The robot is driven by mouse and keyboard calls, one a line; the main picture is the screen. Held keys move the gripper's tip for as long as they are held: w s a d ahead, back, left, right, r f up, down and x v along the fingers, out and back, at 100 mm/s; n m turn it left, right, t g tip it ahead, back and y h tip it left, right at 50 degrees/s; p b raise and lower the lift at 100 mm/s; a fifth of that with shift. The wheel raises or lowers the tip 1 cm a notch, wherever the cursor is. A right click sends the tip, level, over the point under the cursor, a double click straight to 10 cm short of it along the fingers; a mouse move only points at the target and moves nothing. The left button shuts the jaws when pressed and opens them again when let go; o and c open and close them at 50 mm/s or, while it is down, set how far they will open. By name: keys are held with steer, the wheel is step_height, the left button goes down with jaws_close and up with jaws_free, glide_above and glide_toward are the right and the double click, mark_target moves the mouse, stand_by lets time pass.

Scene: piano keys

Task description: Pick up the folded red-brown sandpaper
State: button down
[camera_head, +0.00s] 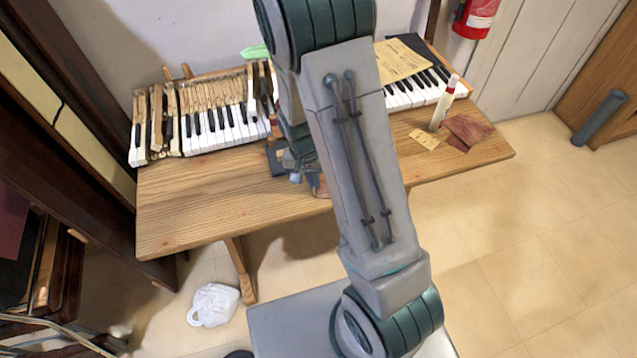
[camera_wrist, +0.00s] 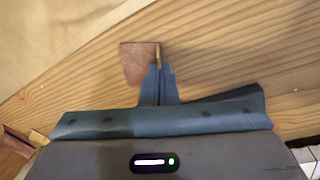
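The folded red-brown sandpaper (camera_wrist: 137,65) is a small reddish square at my fingertips in the wrist view, with a narrow tan-brown edge standing between them. My gripper (camera_wrist: 159,72) points down at the wooden table, its two fingers nearly together on that edge. The fingers hide the sandpaper's lower part. I cannot tell whether it is clear of the table. In the head view my gripper (camera_head: 304,172) is low over the table's front edge, mostly behind my arm. A bit of the red-brown sandpaper (camera_head: 320,188) shows beside it.
The wooden table (camera_head: 215,205) bears a keyboard section (camera_head: 215,125) at left and another (camera_head: 420,85) at right. The left front of the table is clear.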

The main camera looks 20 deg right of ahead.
steer(key=shift+r, duration=0.1)
steer(key=shift+r, duration=0.55)
steer(key=r, duration=0.1)
steer(key=d+r, duration=0.1)
steer(key=r, duration=0.1)
steer(key=shift+w+r+b, duration=0.1)
steer(key=shift+r+b, duration=0.05)
steer(key=shift+b, duration=0.15)
steer(key=w+d+r+b, duration=0.1)
steer(key=d+r, duration=0.5)
steer(key=d, duration=0.4)
steer(key=shift+d+r, duration=0.25)
steer(key=shift+d, duration=0.05)
steer(key=shift+w+f, duration=0.1)
